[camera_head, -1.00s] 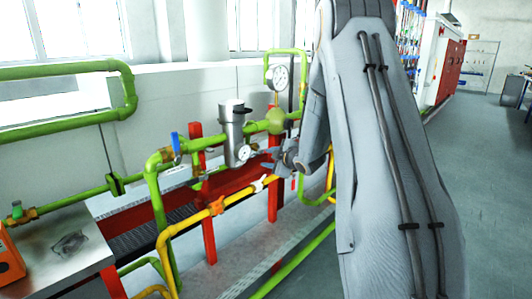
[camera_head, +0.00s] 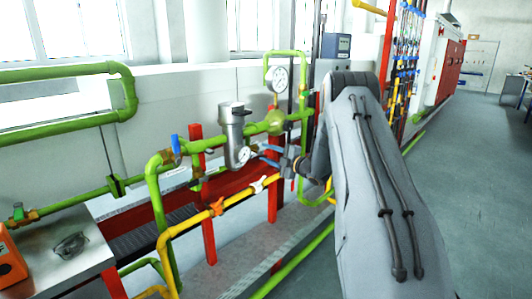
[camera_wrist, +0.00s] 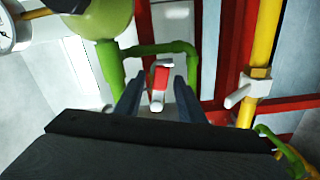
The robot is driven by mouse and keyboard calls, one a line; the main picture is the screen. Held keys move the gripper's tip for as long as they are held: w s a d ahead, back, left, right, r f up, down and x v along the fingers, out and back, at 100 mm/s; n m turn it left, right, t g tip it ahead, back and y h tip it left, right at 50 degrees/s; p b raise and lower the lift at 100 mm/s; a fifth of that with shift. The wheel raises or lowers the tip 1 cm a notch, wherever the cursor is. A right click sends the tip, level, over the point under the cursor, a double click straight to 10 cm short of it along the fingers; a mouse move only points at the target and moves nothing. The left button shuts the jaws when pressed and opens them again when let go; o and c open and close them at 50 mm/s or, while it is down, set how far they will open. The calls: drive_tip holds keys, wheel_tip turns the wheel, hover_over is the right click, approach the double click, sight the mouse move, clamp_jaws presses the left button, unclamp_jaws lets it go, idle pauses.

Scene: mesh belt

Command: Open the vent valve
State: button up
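A small valve with a red and white handle (camera_wrist: 160,77) is on a short green branch pipe (camera_wrist: 165,48) in the wrist view; no label shows whether it is the vent valve. My gripper (camera_wrist: 158,88) is open, with one finger on each side of this handle. No contact shows, and the depth between them is hard to judge. In the head view my gripper (camera_head: 269,154) is beside the grey filter body (camera_head: 235,135) and below the green regulator (camera_head: 275,122). The red handle is not clear there.
A blue-handled valve (camera_head: 175,144) is on the green pipe. An orange valve (camera_head: 217,206) and a white-handled valve (camera_head: 259,184) are on the yellow pipe. Gauges (camera_head: 279,77) and red posts (camera_head: 272,195) stand close by. The floor at right (camera_head: 460,180) is clear.

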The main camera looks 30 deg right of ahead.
drive_tip(key=shift+w+a, duration=0.25)
drive_tip(key=shift+w, duration=0.3)
clamp_jaws()
drive_tip(key=shift+d+r+n+b, duration=0.1)
drive_tip(key=shift+r+n+b, duration=0.15)
drive_tip(key=shift+n+b, duration=0.7)
drive_tip(key=shift+r+n, duration=0.3)
drive_tip(key=shift+n, duration=0.35)
unclamp_jaws()
